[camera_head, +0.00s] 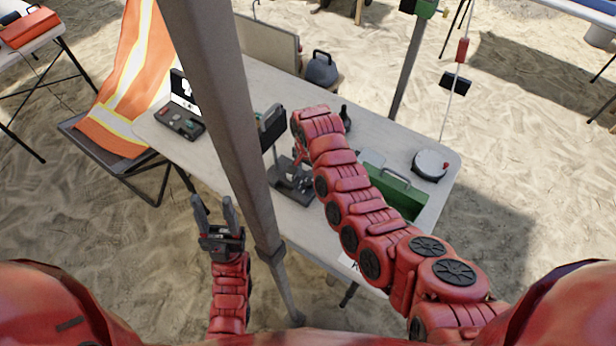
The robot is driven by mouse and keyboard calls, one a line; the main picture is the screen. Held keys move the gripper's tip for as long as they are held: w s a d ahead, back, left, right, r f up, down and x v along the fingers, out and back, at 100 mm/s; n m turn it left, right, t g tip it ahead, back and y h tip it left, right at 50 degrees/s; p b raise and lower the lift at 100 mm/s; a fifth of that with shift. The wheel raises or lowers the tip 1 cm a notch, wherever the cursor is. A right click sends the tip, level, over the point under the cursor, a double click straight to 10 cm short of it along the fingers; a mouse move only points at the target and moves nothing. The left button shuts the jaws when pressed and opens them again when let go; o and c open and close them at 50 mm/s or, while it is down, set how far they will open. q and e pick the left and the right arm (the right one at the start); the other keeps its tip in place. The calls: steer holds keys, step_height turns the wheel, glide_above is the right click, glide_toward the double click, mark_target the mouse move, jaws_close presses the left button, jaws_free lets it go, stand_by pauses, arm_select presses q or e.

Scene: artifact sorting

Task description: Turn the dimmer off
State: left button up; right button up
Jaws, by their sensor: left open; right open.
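A dark lamp-like unit (271,126) stands on a thin post over a dark base (283,186) on the table, partly hidden by the grey pole. I cannot tell for sure which part is the dimmer, and no knob or its setting can be made out. My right arm reaches over the table and bends down at its far end; my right gripper (301,172) is low at the base, partly hidden and hard to tell from it. It is open; contact cannot be told. My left gripper (214,216) is open and empty, in front of the table's near edge, left of the pole.
A grey pole (222,110) stands close in front of me. The table (240,82) also holds a dark tray (180,121), a green box (394,190), a round white-topped device (430,164) and a dark bottle (345,118). An orange-draped chair (130,85) stands left. A cord with a red piece (462,50) hangs right.

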mark_target(308, 184)
steer(key=shift+f, duration=1.3)
jaws_close()
